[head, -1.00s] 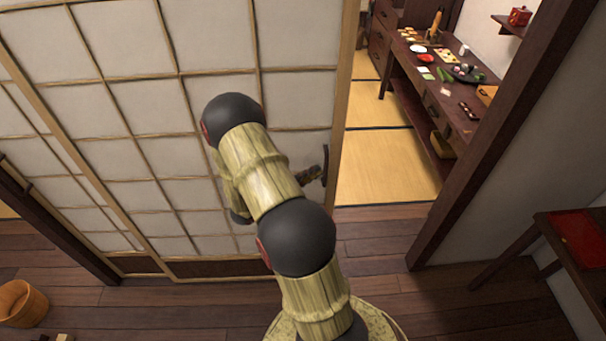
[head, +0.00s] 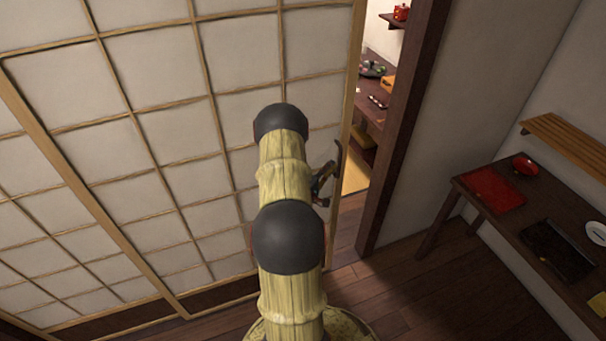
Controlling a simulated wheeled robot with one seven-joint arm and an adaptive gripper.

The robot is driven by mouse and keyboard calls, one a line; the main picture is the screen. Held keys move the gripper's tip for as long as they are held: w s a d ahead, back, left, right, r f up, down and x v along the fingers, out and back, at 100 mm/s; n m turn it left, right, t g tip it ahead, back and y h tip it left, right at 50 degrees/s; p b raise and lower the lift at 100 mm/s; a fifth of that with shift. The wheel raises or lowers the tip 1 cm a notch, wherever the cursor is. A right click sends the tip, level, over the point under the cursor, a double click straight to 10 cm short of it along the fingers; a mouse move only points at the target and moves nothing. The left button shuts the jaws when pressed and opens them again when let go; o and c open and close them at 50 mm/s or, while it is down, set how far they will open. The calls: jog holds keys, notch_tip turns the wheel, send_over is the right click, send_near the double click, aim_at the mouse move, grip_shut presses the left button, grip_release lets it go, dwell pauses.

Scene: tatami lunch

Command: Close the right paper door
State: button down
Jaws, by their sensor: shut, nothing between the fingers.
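The right paper door (head: 230,60) is a wooden lattice with pale paper panes and fills the left and middle of the head view. Its right edge stands short of the dark door post (head: 403,110), and a narrow gap (head: 368,150) shows between them. My gripper (head: 333,168) is shut and empty at the door's right edge, low down, with my arm reaching in front of the door. I cannot tell whether its fingers touch the frame. My arm hides part of the door's lower panes.
Through the gap I see part of a dark worktable (head: 366,103) and tatami (head: 354,178). At right, a dark side table (head: 520,225) holds a red mat (head: 491,190), a red bowl (head: 526,166) and a dark tray (head: 558,250). Wooden floor (head: 385,285) is clear in front.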

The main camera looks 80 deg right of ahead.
jog(key=s+d+b, duration=0.5)
jog(key=s+d, duration=0.8)
jog(key=s, duration=0.5)
jog(key=shift+r, duration=0.1)
